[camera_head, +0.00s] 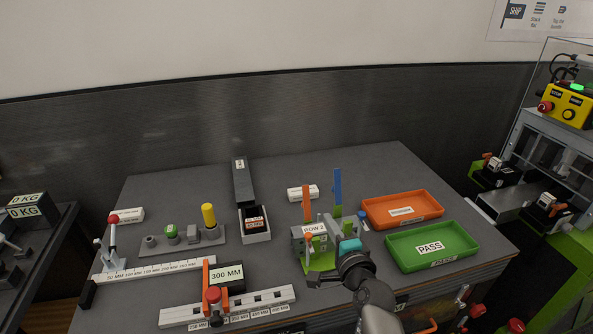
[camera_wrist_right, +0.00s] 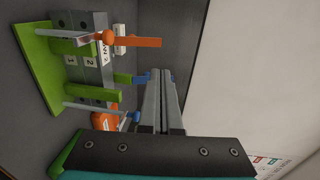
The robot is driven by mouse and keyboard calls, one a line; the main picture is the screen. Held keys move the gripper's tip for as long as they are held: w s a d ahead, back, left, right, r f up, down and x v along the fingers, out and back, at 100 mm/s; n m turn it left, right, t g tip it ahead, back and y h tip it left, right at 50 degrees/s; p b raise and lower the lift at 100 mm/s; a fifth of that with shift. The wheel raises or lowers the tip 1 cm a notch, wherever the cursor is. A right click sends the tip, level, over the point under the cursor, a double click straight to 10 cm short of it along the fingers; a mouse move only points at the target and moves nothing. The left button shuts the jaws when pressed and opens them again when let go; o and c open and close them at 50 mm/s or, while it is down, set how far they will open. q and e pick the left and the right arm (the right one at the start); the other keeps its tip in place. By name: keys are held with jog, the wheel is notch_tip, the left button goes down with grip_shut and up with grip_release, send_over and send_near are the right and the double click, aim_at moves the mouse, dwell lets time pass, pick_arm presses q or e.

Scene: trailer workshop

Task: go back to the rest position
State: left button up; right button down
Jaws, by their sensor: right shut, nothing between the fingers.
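My right gripper (camera_head: 349,245) shows its teal part at the front middle of the bench, just right of the grey and green fixture labelled "ROW 2" (camera_head: 314,232). In the right wrist view its two long grey fingers (camera_wrist_right: 160,75) lie together with nothing between them. The same fixture (camera_wrist_right: 92,60) stands to the left of the fingers there, with its orange and blue levers. The fingers look apart from the fixture, but the distance is hard to tell. In the head view my right forearm hides part of the bench's front edge. My left gripper is in neither view.
An orange tray (camera_head: 372,212) and a green "PASS" tray (camera_head: 396,257) lie close on the right. A 300 MM gauge (camera_head: 227,274), a plug block (camera_head: 184,242) and an open dark box (camera_head: 255,236) stand left. The bench's back middle (camera_head: 330,165) is clear.

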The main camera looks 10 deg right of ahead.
jog(key=s+a+f+n+g+y, duration=0.1)
jog(key=s+a+f+n+g, duration=0.2)
jog(key=s+n, duration=0.35)
jog(key=s+a+f+n+g+y, duration=0.2)
jog(key=s+f+n+g, duration=0.15)
jog(key=s+n, duration=0.3)
jog(key=s+d+f+n+g+h, duration=0.1)
jog(key=s+n+g+h, duration=0.15)
jog(key=s, duration=0.65)
jog(key=s+d+n+g+h, duration=0.1)
jog(key=s+n+g, duration=0.3)
jog(key=s, duration=0.5)
notch_tip(320, 180, down, 34)
jog(key=s+g+b, duration=0.1)
jog(key=s+b, duration=0.2)
jog(key=b, duration=0.9)
jog(key=s+d+f+b, duration=0.1)
jog(key=s+f+b, duration=0.3)
jog(key=s+f, duration=0.3)
jog(key=s+d+f+g+b, duration=0.1)
jog(key=s+f+b, duration=0.4)
jog(key=f, duration=1.1)
jog(key=s+d, duration=0.1)
jog(key=s, duration=0.1)
jog(key=shift+s+g, duration=0.3)
jog(key=shift+s, duration=0.05)
